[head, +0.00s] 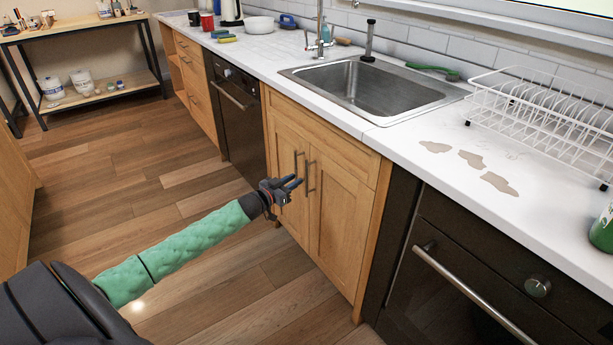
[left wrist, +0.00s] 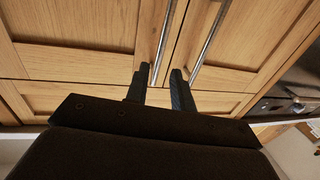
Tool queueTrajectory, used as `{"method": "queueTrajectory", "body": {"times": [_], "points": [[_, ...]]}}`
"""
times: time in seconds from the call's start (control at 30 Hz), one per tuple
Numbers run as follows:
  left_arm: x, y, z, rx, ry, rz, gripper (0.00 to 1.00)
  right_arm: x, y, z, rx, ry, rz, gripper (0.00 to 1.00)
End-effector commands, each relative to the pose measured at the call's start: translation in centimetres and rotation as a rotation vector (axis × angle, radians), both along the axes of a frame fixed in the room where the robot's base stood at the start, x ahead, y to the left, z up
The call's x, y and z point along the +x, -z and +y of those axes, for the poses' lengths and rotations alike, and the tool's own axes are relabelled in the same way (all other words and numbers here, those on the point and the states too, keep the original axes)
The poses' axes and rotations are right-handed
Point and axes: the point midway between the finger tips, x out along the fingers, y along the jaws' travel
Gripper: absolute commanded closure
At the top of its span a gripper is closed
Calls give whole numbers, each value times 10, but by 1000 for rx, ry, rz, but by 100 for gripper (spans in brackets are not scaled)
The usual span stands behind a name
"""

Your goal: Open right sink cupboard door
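The sink cupboard has two light wooden doors below the sink, both closed. The right door (head: 334,219) has a vertical metal bar handle (head: 310,177); the left door (head: 286,150) has a matching handle (head: 296,162) beside it. My left gripper (head: 297,183) is in front of these handles, fingers pointing at the doors. The left wrist view looks upside down, with the countertop at the bottom. There the gripper (left wrist: 161,88) is open, and the right door's handle (left wrist: 165,40) runs down between the fingertips. I cannot tell whether the fingers touch it. My right gripper is out of view.
A dark dishwasher (head: 232,115) stands left of the cupboard and a dark oven (head: 470,275) right of it. The sink (head: 370,88) and a white dish rack (head: 540,105) are above on the counter. The wooden floor (head: 160,170) before the doors is clear.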

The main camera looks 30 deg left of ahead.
Motion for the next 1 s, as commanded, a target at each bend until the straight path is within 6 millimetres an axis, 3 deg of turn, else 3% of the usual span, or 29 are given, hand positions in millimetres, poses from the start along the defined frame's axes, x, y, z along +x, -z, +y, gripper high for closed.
{"method": "queueTrajectory", "body": {"times": [0.6, 1.0], "points": [[61, 0, -12, 1, -2, 0, 76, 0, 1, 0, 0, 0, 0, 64], [70, 0, -15, 0, -1, 2, 76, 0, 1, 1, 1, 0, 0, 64]]}}
